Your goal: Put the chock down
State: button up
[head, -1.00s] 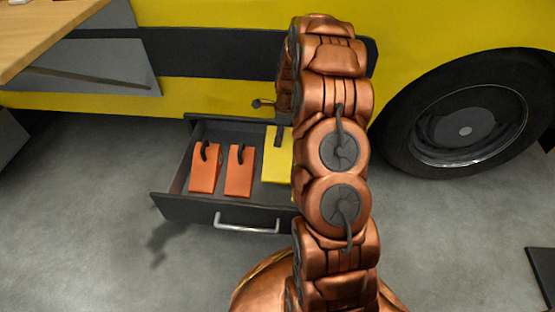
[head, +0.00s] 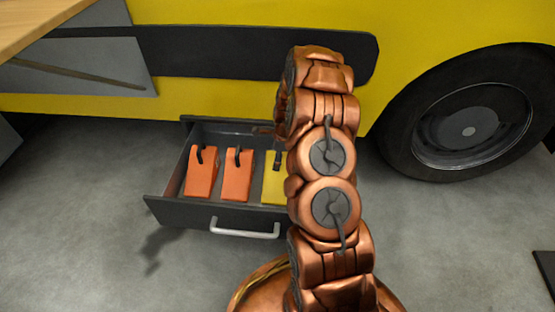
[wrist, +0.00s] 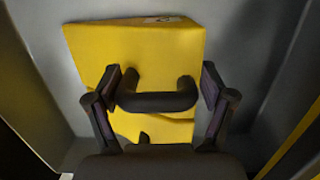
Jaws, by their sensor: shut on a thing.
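The yellow chock (head: 272,184) is in the open drawer (head: 180,213), at the right of two orange chocks, with its right part hidden behind my arm. In the wrist view its yellow body (wrist: 140,50) lies below my gripper, between grey drawer walls. My gripper (wrist: 160,90) has a finger at each end of the chock's black handle (wrist: 158,100) and is shut on it. In the head view my arm mostly hides the gripper. I cannot tell whether the chock's underside touches the drawer floor.
The orange chocks, one at the left (head: 201,178) and one in the middle (head: 237,180), stand in the drawer. The drawer has a silver handle (head: 245,232). A yellow vehicle (head: 215,97) with a wheel (head: 468,130) stands behind. A wooden tabletop (head: 35,22) is at upper left.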

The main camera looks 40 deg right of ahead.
jog(key=o, duration=1.7)
